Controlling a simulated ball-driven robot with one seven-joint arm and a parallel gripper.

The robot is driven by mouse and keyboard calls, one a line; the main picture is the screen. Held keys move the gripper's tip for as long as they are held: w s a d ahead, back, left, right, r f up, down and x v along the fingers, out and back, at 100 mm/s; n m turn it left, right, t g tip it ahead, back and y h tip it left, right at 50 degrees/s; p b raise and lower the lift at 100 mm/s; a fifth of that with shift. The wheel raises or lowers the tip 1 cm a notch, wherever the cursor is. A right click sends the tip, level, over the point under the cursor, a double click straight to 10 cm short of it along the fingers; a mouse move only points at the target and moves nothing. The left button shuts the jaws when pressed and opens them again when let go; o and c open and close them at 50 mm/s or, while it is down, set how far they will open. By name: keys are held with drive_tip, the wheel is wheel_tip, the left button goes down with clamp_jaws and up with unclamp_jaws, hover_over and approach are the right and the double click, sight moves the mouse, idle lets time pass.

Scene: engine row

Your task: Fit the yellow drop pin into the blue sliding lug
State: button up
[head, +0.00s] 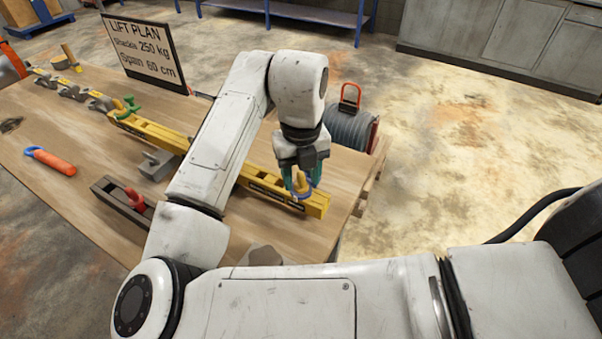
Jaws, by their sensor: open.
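The yellow drop pin (300,181) shows as a small upright yellow piece between the fingers of my gripper (303,182). The blue sliding lug (302,194) is just below it, on the right part of a long yellow beam (316,206). My gripper points down, with its teal fingers open on either side of the pin. The pin appears to stand at the lug, but I cannot tell how deep it sits. The fingers and their mount hide part of both.
The beam lies across a wooden table (85,155), with a green fitting (128,104) near its left end. A grey block (158,165), a dark channel with a red part (124,197) and an orange-handled tool (52,162) lie nearby. A sign (143,52) stands behind; a cable reel (353,128) is right.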

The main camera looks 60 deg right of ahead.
wheel_tip(320, 180, up, 11)
drive_tip(key=shift+f, duration=0.15)
idle(0.9)
